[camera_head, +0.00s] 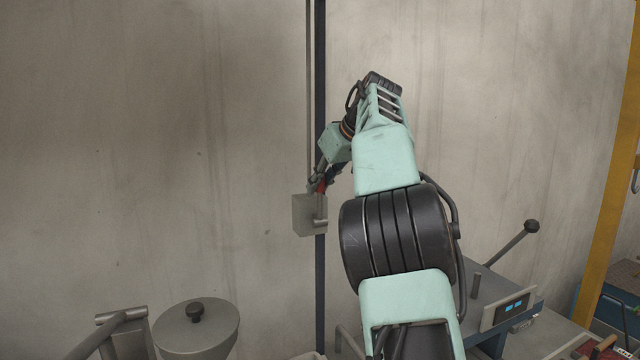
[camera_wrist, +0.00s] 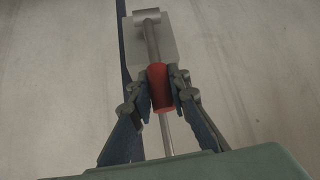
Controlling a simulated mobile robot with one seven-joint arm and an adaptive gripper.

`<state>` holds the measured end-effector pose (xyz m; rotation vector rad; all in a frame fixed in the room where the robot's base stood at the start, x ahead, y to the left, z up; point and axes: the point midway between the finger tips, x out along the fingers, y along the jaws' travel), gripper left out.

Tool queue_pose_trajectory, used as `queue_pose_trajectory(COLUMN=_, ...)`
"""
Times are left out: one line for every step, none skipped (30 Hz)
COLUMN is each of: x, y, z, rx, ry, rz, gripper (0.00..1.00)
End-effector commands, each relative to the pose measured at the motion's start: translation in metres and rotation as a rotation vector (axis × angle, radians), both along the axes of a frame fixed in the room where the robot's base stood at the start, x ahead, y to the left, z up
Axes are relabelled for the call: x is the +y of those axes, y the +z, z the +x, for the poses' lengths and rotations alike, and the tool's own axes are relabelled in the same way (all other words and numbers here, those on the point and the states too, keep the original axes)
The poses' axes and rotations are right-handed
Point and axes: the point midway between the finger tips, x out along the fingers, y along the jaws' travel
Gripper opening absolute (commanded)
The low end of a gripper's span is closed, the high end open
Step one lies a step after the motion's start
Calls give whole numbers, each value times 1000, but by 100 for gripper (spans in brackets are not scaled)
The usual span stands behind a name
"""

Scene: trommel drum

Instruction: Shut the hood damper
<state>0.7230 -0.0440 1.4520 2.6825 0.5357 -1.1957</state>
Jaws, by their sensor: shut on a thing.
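A grey box (camera_head: 309,215) is mounted on a dark vertical post against the wall in the head view. A metal lever rod (camera_wrist: 151,40) runs from a pivot on this box, which also shows in the wrist view (camera_wrist: 172,48). The rod carries a red grip (camera_wrist: 159,88). My gripper (camera_wrist: 161,90) has its two fingers closed on either side of the red grip, touching it. In the head view my gripper (camera_head: 318,187) is small and partly hidden by my arm. No hood or damper plate can be told in either view.
A dark post (camera_head: 320,270) runs down the wall. A grey funnel-like bowl with a black knob (camera_head: 197,335) stands lower left. A lever with a black ball end (camera_head: 513,243) and a small panel with a blue display (camera_head: 512,308) are lower right. A yellow post (camera_head: 612,180) stands far right.

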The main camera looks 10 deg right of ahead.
Motion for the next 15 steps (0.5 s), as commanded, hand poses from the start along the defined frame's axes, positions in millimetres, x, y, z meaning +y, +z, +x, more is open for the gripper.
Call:
queue_pose_trajectory(x=1, y=2, z=1, rx=-5, ry=0, rz=1, gripper=0)
queue_pose_trajectory(x=1, y=2, z=1, rx=-6, ry=0, rz=1, gripper=0)
queue_pose_trajectory(x=1, y=2, z=1, rx=-6, ry=0, rz=1, gripper=19)
queue_pose_trajectory(x=1, y=2, z=1, rx=-6, ry=0, rz=1, gripper=23)
queue_pose_trajectory(x=1, y=2, z=1, rx=-5, ry=0, rz=1, gripper=26)
queue_pose_trajectory(x=1, y=2, z=1, rx=-5, ry=0, rz=1, gripper=30)
queue_pose_trajectory(x=1, y=2, z=1, rx=-5, ry=0, rz=1, gripper=34)
queue_pose_trajectory(x=1, y=2, z=1, rx=-4, ry=0, rz=0, gripper=34)
queue_pose_trajectory(x=1, y=1, z=1, rx=-4, ry=0, rz=0, gripper=34)
queue_pose_trajectory(x=1, y=1, z=0, rx=-4, ry=0, rz=0, gripper=34)
queue_pose_trajectory(x=0, y=1, z=0, rx=-3, ry=0, rz=0, gripper=34)
queue_pose_trajectory(x=0, y=1, z=0, rx=-3, ry=0, rz=0, gripper=34)
queue_pose_trajectory(x=0, y=1, z=0, rx=-3, ry=0, rz=0, gripper=34)
queue_pose_trajectory(x=0, y=1, z=0, rx=-3, ry=0, rz=0, gripper=34)
queue_pose_trajectory(x=0, y=1, z=0, rx=-3, ry=0, rz=0, gripper=34)
